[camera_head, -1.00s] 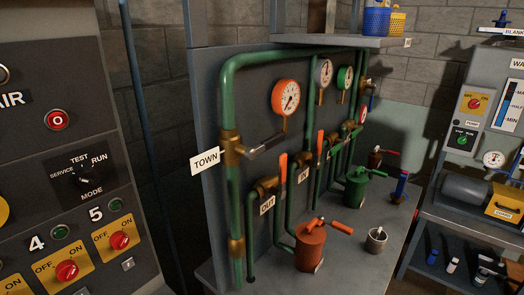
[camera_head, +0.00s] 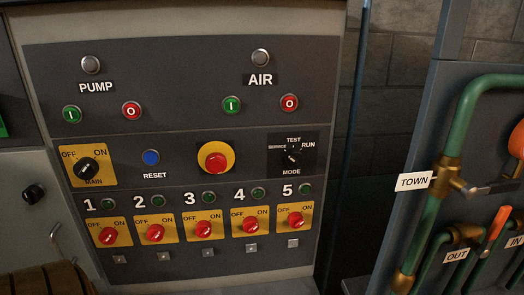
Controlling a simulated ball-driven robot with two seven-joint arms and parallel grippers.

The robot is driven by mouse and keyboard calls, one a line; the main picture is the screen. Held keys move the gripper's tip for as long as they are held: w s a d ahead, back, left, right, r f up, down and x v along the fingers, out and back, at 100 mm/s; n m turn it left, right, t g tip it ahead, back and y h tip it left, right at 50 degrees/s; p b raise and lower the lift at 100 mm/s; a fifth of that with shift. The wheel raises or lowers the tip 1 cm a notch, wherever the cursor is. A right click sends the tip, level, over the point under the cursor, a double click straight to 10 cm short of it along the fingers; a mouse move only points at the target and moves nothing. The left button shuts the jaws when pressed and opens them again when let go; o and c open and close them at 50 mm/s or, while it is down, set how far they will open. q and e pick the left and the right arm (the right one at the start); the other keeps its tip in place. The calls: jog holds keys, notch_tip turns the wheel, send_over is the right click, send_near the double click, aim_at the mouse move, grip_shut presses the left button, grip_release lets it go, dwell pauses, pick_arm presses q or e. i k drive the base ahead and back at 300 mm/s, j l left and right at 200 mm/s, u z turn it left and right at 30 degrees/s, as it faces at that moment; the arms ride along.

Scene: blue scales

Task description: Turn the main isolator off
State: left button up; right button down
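The main isolator (camera_head: 86,167) is a dark rotary knob on a yellow plate marked OFF, ON and MAIN, at the left of the grey control panel (camera_head: 180,60). Its handle looks slanted toward the upper right, the ON side, though it is small in the picture. Nothing touches it. Neither of my grippers shows in the head view.
Below it is a row of numbered red switches (camera_head: 156,233) on yellow plates. A blue reset button (camera_head: 151,157), a red emergency button (camera_head: 215,157) and a mode selector (camera_head: 292,155) are to its right. Green pipes (camera_head: 440,180) stand farther right.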

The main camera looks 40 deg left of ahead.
aim_at(86, 168)
jog(key=u, duration=1.7)
